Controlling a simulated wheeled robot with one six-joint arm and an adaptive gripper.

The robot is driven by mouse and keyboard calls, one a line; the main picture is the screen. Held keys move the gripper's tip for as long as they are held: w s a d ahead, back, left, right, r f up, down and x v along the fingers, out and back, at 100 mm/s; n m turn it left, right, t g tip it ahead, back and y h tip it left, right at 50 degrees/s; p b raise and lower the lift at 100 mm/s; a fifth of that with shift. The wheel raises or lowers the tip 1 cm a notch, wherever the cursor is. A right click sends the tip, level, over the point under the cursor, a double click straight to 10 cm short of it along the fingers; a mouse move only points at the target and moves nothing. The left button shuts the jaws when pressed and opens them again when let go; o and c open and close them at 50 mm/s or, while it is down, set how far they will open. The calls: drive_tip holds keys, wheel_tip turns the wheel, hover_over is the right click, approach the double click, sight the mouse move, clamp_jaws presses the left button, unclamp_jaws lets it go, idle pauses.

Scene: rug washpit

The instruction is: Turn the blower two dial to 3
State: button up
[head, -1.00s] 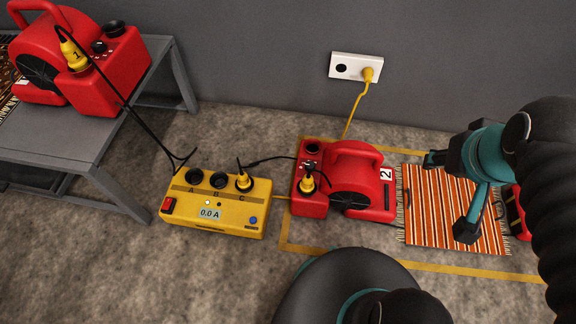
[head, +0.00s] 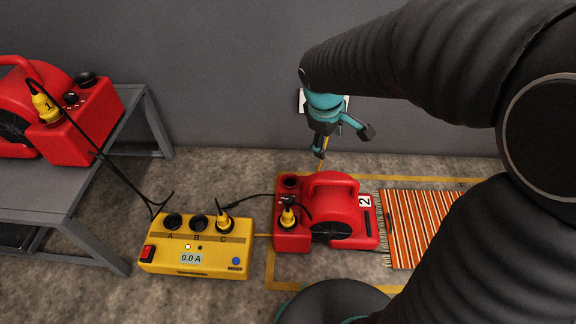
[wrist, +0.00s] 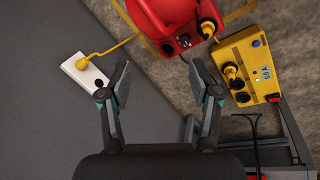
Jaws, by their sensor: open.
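Blower two (head: 338,216) is the red blower marked 2 on the floor. It also shows at the top of the wrist view (wrist: 160,16). A small dark dial (wrist: 184,40) is on its control panel, near a yellow plug (head: 287,217). In the head view the panel is small and the dial setting cannot be read. My gripper (head: 343,143) is open and empty, above and behind blower two near the wall. In the wrist view my gripper's fingers (wrist: 158,72) are spread apart, with the panel beyond them, and touch nothing.
A yellow power box (head: 205,260) reads 0.0 A, with a plug in socket C. A white wall socket (wrist: 85,78) holds a yellow plug. Blower one (head: 85,122) stands on a grey table (head: 40,180) at left. A striped rug (head: 410,225) lies right of blower two.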

drive_tip(key=w+a+f+n+h, duration=0.1)
drive_tip(key=w+a+f+n, duration=0.25)
drive_tip(key=f, duration=0.25)
drive_tip(key=w+a+f+n, duration=0.2)
drive_tip(key=w+a+f, duration=0.15)
drive_tip(key=f, duration=0.25)
drive_tip(key=n+g+h+b, duration=0.1)
drive_tip(key=n+h, duration=0.1)
drive_tip(key=n, duration=0.4)
approach(288, 199)
drive_tip(key=shift+y, duration=0.3)
drive_tip(key=x, duration=0.3)
drive_tip(key=b+x, duration=0.1)
drive_tip(key=x, duration=0.5)
drive_tip(key=shift+d+b, duration=0.3)
drive_tip(key=shift+d, duration=0.05)
drive_tip(key=c, duration=1.1)
